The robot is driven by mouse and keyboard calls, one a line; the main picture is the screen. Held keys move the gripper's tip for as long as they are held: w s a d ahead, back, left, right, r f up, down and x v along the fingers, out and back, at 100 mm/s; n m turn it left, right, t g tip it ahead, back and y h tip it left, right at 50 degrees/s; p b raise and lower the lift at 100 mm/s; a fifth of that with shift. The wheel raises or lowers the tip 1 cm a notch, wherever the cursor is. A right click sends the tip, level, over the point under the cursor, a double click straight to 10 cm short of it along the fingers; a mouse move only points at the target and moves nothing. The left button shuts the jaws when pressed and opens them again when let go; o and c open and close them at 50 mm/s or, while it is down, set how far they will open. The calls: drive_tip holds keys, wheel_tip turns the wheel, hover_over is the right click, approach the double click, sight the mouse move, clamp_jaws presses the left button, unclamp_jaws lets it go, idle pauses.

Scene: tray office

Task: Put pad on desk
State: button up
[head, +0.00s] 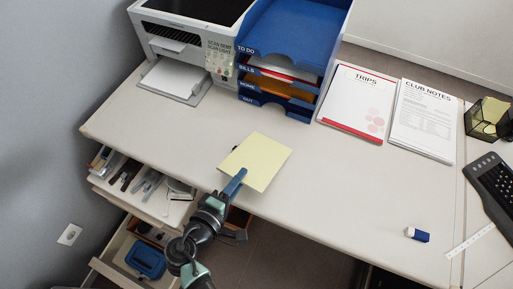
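The pad (257,160) is a pale yellow square of paper, seen over the front part of the white desk (330,205). My gripper (236,182) comes up from below the desk's front edge. One blue finger laps over the pad's lower left corner, and the gripper looks shut on the pad there. The other finger is mostly hidden. I cannot tell whether the pad's underside touches the desk or hangs just above it.
A printer (185,45) and blue letter trays (290,40) stand at the back. Papers (352,100), a keyboard (494,180), an eraser (417,235) and a ruler (470,241) lie right. Open drawers (135,210) jut out at lower left. The desk's middle is clear.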

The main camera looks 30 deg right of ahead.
drive_tip(key=p+v, duration=0.3)
drive_tip(key=v, duration=0.5)
drive_tip(key=shift+r, duration=0.1)
idle(0.3)
wheel_tip(320, 180, up, 7)
drive_tip(key=s+a+p, duration=0.1)
drive_tip(key=a+p, duration=0.1)
drive_tip(key=p, duration=0.4)
drive_tip(key=shift+s+p, duration=0.3)
drive_tip(key=shift+p, duration=0.1)
drive_tip(key=shift+a, duration=0.15)
